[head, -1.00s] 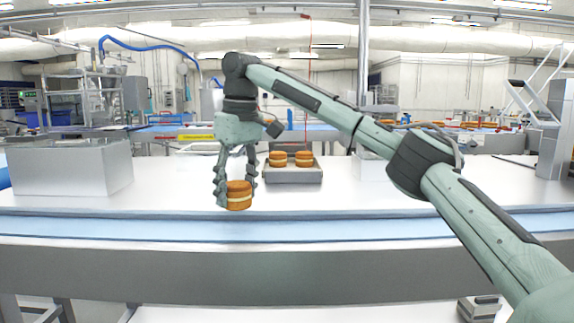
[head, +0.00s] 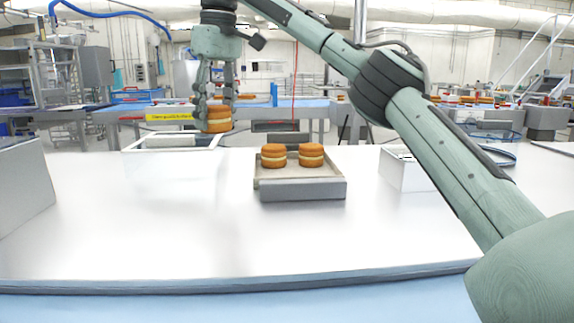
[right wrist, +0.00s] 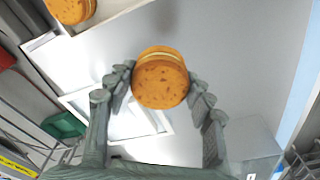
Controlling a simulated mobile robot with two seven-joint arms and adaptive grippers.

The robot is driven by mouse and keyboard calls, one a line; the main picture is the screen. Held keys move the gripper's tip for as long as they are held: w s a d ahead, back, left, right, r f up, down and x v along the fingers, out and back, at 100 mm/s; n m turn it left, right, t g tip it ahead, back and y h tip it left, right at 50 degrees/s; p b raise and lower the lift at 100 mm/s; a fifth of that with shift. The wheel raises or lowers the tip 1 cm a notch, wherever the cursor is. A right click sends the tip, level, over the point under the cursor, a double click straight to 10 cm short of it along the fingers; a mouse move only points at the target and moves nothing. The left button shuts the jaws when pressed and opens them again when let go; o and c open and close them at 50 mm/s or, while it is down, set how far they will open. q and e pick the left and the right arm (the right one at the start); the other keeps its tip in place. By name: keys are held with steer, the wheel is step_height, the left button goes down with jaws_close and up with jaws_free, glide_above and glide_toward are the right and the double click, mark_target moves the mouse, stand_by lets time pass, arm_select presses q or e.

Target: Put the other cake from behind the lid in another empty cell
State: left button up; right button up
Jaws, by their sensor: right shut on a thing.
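My right gripper (head: 216,100) is shut on an orange-brown cake with a pale cream layer (head: 218,121). It holds the cake up in the air, left of the grey tray (head: 302,190). In the right wrist view the held cake (right wrist: 160,80) is between both fingers, and part of another cake (right wrist: 70,8) shows at the top left. Cell divisions cannot be made out. My left gripper is not in view.
A white open-topped box (head: 172,143) stands at the table's back left, near the held cake in the picture. A small white box (head: 402,172) is right of the tray, and a grey box (head: 22,185) is at the left edge. The table's front is clear.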

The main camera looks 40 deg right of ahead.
steer(key=shift+d+f, duration=0.1)
steer(key=shift+d, duration=0.3)
steer(key=s+d+f, duration=0.1)
steer(key=d+f, duration=0.1)
steer(key=d, duration=0.1)
steer(key=s+d+f, duration=0.2)
steer(key=d, duration=0.1)
steer(key=s+d+f, duration=0.1)
steer(key=d+f, duration=0.1)
steer(key=d, duration=0.1)
steer(key=shift+s+d+f, duration=0.1)
steer(key=shift+s+d, duration=0.1)
steer(key=shift+d, duration=0.2)
steer(key=shift+s+d+f, duration=0.1)
steer(key=shift+d+f, duration=0.05)
steer(key=shift+f, duration=2)
steer(key=shift+f, duration=0.15)
steer(key=o, duration=0.8)
steer(key=r, duration=0.4)
steer(key=s+r, duration=0.1)
steer(key=r, duration=0.7)
steer(key=shift+s+d+r, duration=0.15)
steer(key=shift+d, duration=0.1)
